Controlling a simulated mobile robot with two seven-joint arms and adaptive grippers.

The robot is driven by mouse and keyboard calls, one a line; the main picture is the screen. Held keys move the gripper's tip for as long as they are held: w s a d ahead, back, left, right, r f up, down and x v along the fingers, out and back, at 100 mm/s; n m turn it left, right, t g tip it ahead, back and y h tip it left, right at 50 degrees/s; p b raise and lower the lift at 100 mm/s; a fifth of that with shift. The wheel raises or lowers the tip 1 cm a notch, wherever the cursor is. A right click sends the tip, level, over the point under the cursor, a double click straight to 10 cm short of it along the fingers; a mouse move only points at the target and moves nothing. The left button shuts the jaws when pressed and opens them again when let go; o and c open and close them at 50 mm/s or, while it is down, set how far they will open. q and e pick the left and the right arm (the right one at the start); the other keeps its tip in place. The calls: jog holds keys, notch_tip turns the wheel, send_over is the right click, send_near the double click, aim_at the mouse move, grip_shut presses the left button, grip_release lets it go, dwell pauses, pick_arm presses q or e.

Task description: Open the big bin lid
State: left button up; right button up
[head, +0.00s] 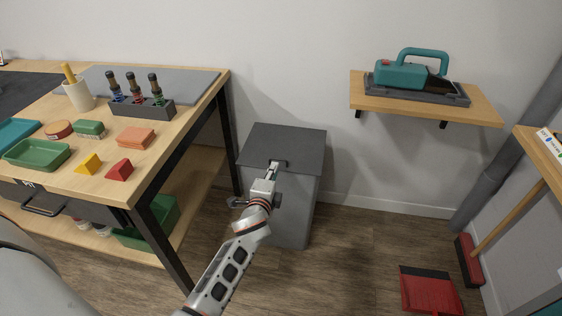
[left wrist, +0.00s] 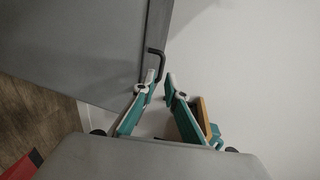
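The big bin (head: 291,215) is a tall grey box standing on the floor beside the workbench. Its flat dark grey lid (head: 290,139) lies shut on top. A small black handle (head: 280,162) sits at the lid's front edge. My left gripper (head: 273,170) is right at this handle. In the left wrist view the left gripper (left wrist: 161,76) has its two teal fingers apart, with the black handle (left wrist: 157,52) reaching to the gap between the tips, close to the left fingertip. I cannot tell if they touch. My right gripper is not in view.
The wooden workbench (head: 190,120) with trays, blocks and a tool rack stands left of the bin. A wall shelf (head: 480,108) holding a teal tool (head: 403,75) is at right. A red dustpan (head: 430,290) lies on the floor. The wall is close behind the bin.

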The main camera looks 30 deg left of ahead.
aim_at(278, 159)
pick_arm(q)
jog(key=b+x, duration=0.1)
jog(key=x, duration=0.5)
jog(key=shift+w+a+f+b, duration=0.1)
jog(key=shift+w+f+b, duration=0.1)
jog(key=shift+b, duration=0.15)
jog(key=shift+w+a, duration=0.15)
jog(key=shift+w, duration=0.3)
jog(key=shift+r, duration=0.1)
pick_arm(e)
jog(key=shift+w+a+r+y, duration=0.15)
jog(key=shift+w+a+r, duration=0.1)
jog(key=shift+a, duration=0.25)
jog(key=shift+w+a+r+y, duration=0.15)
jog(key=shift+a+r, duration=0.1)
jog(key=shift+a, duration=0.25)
pick_arm(q)
grip_shut()
